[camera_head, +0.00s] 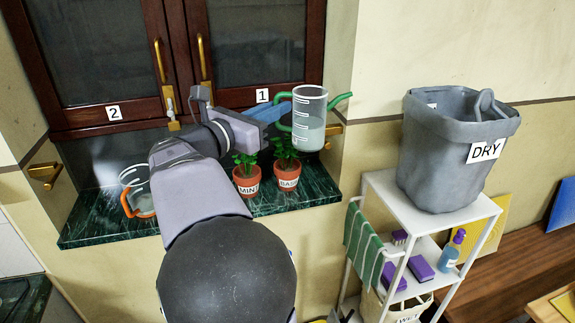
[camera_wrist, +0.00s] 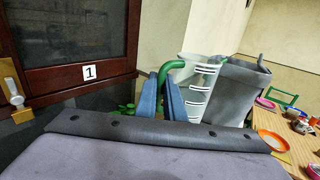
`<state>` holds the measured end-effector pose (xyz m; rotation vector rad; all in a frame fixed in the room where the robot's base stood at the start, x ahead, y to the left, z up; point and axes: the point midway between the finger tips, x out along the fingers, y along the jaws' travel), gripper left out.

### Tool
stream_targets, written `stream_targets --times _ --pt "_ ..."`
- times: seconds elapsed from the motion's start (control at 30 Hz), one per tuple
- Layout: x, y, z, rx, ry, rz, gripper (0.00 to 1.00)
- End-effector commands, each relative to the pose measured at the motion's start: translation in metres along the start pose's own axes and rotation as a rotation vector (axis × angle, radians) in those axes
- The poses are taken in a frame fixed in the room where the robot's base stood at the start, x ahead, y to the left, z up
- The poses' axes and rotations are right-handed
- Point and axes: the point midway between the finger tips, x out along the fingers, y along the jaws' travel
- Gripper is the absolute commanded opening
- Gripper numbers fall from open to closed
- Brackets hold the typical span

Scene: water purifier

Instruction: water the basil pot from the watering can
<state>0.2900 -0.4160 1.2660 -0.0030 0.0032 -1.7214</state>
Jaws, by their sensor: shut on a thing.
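The watering can (camera_head: 309,125) is a clear, marked vessel with a green handle and green spout, holding some water. It looks roughly upright, raised above and a little right of the basil pot (camera_head: 288,180), its spout toward the right. My gripper (camera_head: 280,112) has blue fingers shut on the can's green handle. The can also shows in the wrist view (camera_wrist: 198,90), just right of the fingers. The basil pot is terracotta with a green plant and a white label, standing on the dark green marble counter (camera_head: 212,215). The basil pot's plant is mostly hidden in the wrist view.
The mint pot (camera_head: 247,187) stands close left of the basil pot. A clear jug with an orange handle (camera_head: 142,203) is at the counter's left. Glass-door cabinets (camera_head: 110,60) rise behind. A grey DRY bin (camera_head: 450,150) stands on a white shelf unit (camera_head: 395,205) at right.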

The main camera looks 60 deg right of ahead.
Motion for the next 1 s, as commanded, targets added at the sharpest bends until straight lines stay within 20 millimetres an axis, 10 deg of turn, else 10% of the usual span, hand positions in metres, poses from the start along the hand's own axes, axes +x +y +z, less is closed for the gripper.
stream_targets --times 0.43,1.0 --pt "0.006 0.076 -0.057 -0.003 -0.002 0.079 0.0" --pt "-0.043 0.189 -0.123 0.002 -0.004 0.332 0.0"
